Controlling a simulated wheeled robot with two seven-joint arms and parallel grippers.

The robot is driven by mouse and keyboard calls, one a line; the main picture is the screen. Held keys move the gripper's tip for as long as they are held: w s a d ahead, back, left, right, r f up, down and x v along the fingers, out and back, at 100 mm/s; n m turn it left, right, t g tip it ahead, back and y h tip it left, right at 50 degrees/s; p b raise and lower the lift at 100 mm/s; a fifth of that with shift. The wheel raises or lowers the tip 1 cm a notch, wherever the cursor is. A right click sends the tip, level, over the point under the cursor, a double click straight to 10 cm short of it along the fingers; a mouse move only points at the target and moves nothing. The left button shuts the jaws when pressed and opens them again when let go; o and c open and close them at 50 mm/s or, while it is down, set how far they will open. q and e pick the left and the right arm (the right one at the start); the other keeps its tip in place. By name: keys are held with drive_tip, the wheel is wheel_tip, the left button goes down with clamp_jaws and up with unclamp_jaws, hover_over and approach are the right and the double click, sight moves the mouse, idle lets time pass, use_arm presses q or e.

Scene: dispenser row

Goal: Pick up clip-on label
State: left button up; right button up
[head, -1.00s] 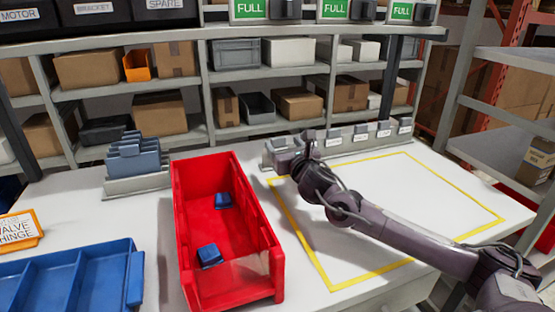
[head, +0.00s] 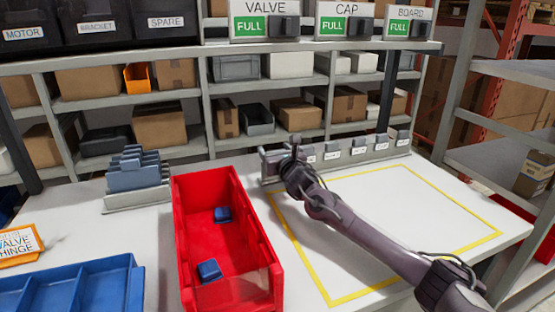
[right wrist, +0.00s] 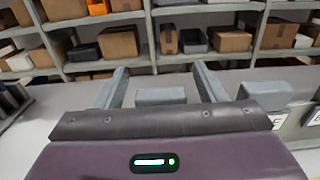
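Several grey clip-on labels with white faces stand along a grey rail (head: 344,160) at the back of the table, among them one label (head: 332,154). My right gripper (right wrist: 163,82) is at the left end of that rail, partly hidden by its own wrist in the head view. In the right wrist view its two fingers are apart, and a grey clip top (right wrist: 160,96) shows between them with gaps on both sides. Another grey clip (right wrist: 265,90) stands to the right of the fingers. My left gripper is out of view.
A red bin (head: 245,280) with two blue pieces stands left of my right arm. A yellow-outlined area (head: 420,200) is empty beneath the arm. A blue divided tray (head: 125,285) and a grey holder (head: 140,198) are at left. A shelf with dispensers marked FULL (head: 252,27) runs above.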

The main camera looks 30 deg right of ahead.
drive_tip(key=c, duration=1)
drive_tip(key=shift+o, duration=0.2)
